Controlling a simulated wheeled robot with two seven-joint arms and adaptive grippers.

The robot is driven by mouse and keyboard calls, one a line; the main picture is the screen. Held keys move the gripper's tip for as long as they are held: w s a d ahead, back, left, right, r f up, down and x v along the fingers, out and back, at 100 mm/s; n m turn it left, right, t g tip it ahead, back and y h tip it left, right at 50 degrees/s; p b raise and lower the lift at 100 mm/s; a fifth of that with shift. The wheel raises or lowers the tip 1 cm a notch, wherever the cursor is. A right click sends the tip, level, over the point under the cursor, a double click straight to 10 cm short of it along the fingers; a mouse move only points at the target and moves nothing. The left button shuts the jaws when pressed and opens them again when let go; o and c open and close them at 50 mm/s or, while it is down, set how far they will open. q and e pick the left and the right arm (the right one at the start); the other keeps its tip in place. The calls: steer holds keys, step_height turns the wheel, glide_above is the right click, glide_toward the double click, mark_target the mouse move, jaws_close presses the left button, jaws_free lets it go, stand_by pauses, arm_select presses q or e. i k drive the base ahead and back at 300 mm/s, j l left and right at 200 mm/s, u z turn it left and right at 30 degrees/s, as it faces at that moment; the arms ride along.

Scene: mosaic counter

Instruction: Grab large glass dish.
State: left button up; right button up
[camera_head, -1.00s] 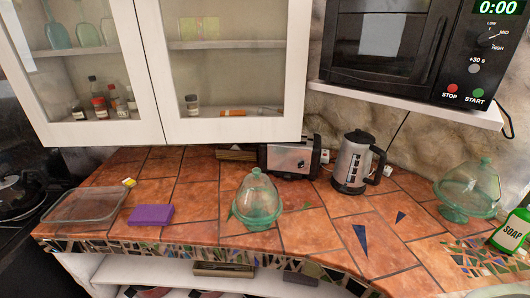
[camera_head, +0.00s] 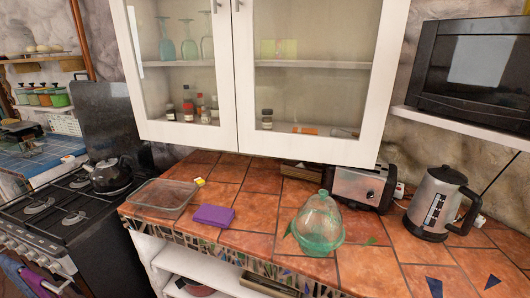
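A large, shallow, clear glass dish (camera_head: 163,197), rectangular with rounded corners, sits at the left end of the tiled counter. It looks empty. A green glass dish with a domed lid (camera_head: 319,224) stands further right on the same counter, near its front edge. Neither of my grippers is in view, and nothing touches either dish.
A purple block (camera_head: 213,216) lies just right of the clear dish, and a small yellow item (camera_head: 200,181) lies behind it. A toaster (camera_head: 362,187) and kettle (camera_head: 438,203) stand to the right. A stove (camera_head: 70,215) adjoins at left. Glass-door cabinets (camera_head: 250,75) hang above.

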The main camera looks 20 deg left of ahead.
mark_target(170, 197)
steer(key=u, duration=1.4)
steer(key=j+z, duration=0.35)
steer(key=j, duration=0.2)
steer(key=j+z, duration=0.35)
steer(key=j, duration=0.2)
steer(key=j+z, duration=0.35)
steer(key=j, duration=0.25)
